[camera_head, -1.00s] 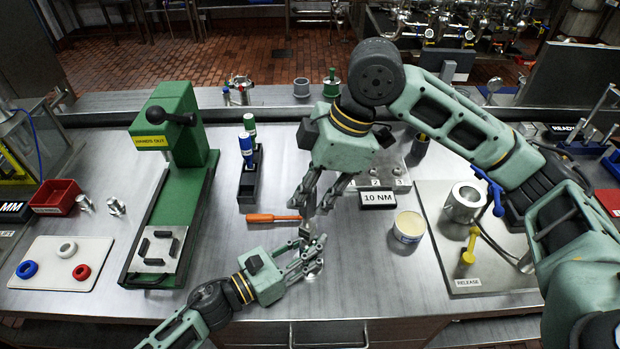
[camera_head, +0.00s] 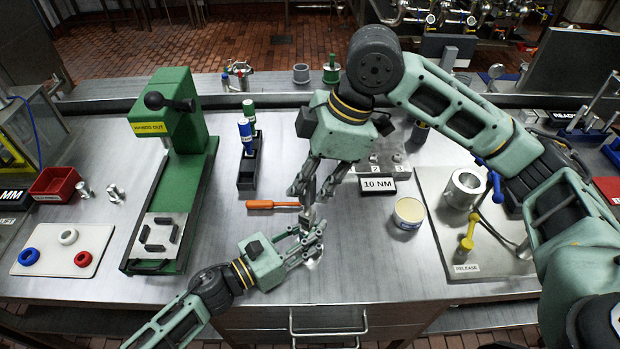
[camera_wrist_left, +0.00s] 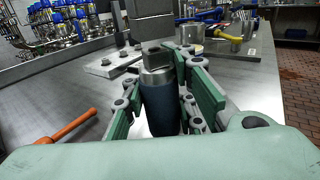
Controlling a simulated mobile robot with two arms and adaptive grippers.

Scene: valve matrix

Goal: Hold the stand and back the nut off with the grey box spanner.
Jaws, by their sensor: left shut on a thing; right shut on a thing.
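My left gripper (camera_head: 314,240) is low in the head view, right of the orange screwdriver. It is shut on the stand, which shows in the left wrist view as an upright dark blue cylinder (camera_wrist_left: 161,108) with a metal upper part between the fingers. My right gripper (camera_head: 316,188) is just above it, pointing down, and is shut on the grey box spanner (camera_head: 309,194). The spanner's lower end is close over the left gripper.
An orange screwdriver (camera_head: 273,204) lies just left of the grippers. A green press (camera_head: 175,150) and a rack (camera_head: 249,172) are left.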

